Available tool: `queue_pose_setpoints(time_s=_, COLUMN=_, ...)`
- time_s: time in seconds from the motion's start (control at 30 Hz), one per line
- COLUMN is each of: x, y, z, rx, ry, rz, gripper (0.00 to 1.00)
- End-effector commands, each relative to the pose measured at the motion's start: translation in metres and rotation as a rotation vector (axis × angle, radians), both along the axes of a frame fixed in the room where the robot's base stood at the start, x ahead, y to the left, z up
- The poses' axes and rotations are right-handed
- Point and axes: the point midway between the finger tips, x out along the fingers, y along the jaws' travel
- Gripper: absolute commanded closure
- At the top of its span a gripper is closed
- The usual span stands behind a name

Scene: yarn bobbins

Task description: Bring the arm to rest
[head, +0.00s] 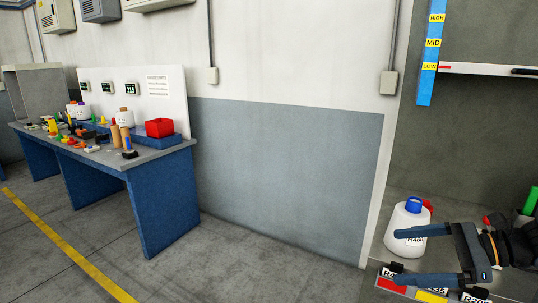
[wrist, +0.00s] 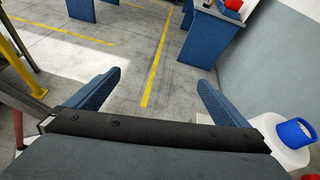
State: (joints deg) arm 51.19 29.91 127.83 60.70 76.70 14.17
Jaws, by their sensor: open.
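My gripper (head: 408,257) is at the lower right of the head view, with its two blue fingers wide apart and nothing between them. It also shows in the wrist view (wrist: 155,95), where the open fingers point out over the floor. A white bottle with a blue cap (head: 408,228) stands just behind the upper finger in the head view. The finger covers part of its label. The same bottle shows at the right edge of the wrist view (wrist: 290,145), beside the right finger. I cannot tell whether they touch.
A shelf edge with coloured labels (head: 393,285) lies below my gripper. A blue level scale (head: 430,50) and a white bar (head: 480,69) are above. A workbench (head: 165,150) with many small items and a red bin (head: 160,128) stands at left. The floor (head: 240,265) between is clear.

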Motion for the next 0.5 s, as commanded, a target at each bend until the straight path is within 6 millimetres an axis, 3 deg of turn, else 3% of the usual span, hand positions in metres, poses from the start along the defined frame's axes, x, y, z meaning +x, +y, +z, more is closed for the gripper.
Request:
queue_pose_setpoints(time_s=0.1, x=-0.015, y=0.049, z=-0.029, rx=-0.172, ry=0.019, rz=0.231, gripper=0.0)
queue_pose_setpoints(time_s=0.2, x=-0.034, y=0.078, z=-0.054, rx=-0.338, ry=0.01, rz=0.444, gripper=0.0)
queue_pose_setpoints(time_s=0.37, x=-0.058, y=0.103, z=-0.085, rx=-0.606, ry=-0.065, rz=0.781, gripper=0.0)
queue_pose_setpoints(time_s=0.5, x=-0.064, y=0.113, z=-0.105, rx=-0.836, ry=-0.193, rz=1.071, gripper=0.0)
